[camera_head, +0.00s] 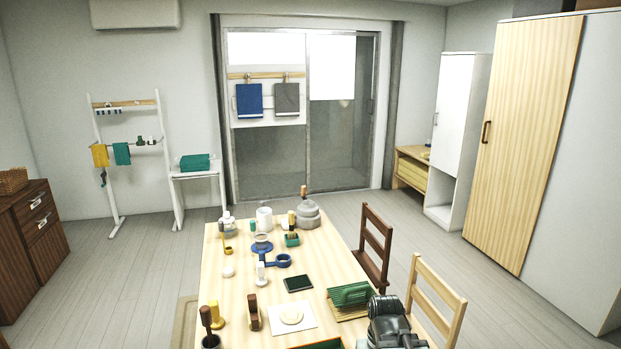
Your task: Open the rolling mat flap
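The rolling mat (345,306) lies on the near right part of the wooden table. It looks like a slatted mat with a green ribbed flap (351,293) raised or curled over its upper side. I cannot tell at what angle the flap stands. A dark grey part of my arm (392,322) is at the bottom edge, just right of the mat, and seems to overlap its right corner in the picture. I cannot make out gripper fingers on it, and nothing shows as held.
The table (226,291) also holds a white board with a round pale piece (291,316), a dark green tablet-like block (298,283), a blue ring-shaped tool (280,261), and several pots and jars. Two chairs (374,245) stand along its right side. Floor is clear farther right.

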